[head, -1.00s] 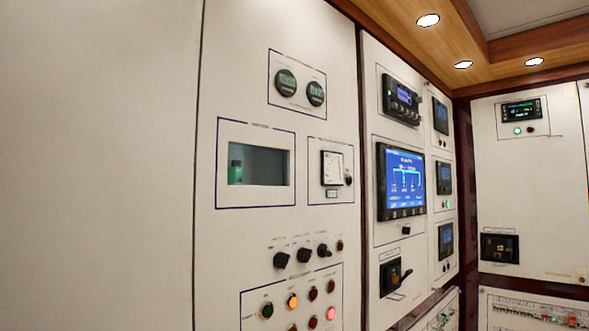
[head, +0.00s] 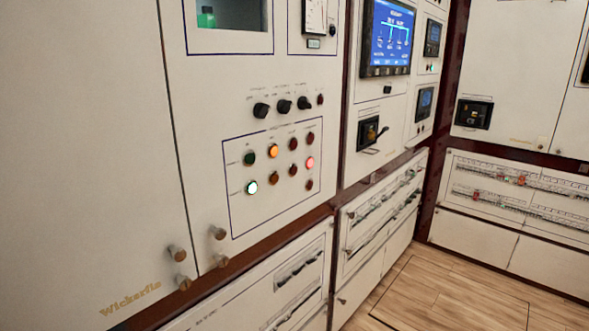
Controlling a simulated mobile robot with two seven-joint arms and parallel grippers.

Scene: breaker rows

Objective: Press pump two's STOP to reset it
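In the head view a framed group of round lamps and buttons (head: 275,213) sits on the white panel left of centre, in two rows. The upper row has a dark green one (head: 248,158), a lit orange one (head: 273,151) and dark red ones (head: 293,144). Neither of my grippers is in view.
Black rotary knobs (head: 261,110) stick out above the group. Metal knobs (head: 218,232) protrude at the panel's lower left. A blue screen (head: 388,38) and a black handle switch (head: 371,133) are on the cabinet to the right. Wooden floor (head: 450,290) is clear at lower right.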

